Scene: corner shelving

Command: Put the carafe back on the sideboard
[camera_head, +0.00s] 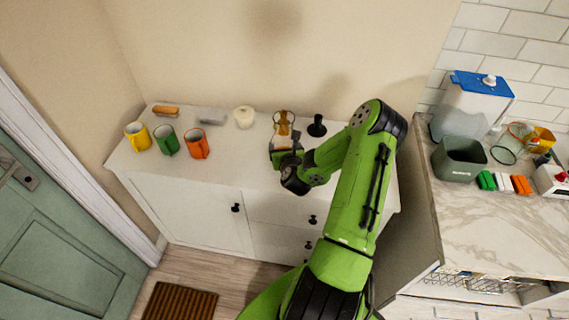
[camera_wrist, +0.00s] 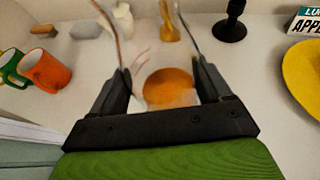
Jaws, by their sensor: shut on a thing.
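The clear glass carafe (camera_head: 281,142) is in my gripper (camera_head: 287,154), over the right part of the white sideboard (camera_head: 215,172). In the wrist view the jaws (camera_wrist: 165,82) are on either side of the carafe, with an orange-amber disc (camera_wrist: 168,88) showing inside its faint glass outline. The gripper is shut on it. The carafe looks upright; my arm partly hides it, and I cannot tell whether its base touches the top. A slim amber object (camera_wrist: 169,24) stands just behind it.
Yellow, green and orange mugs (camera_head: 197,146) stand at the left. A white candle (camera_head: 244,117), grey block (camera_head: 211,116) and wooden block (camera_head: 165,111) line the back. A black holder (camera_head: 317,127) stands right of the carafe. A yellow plate (camera_wrist: 304,72) is farther right.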

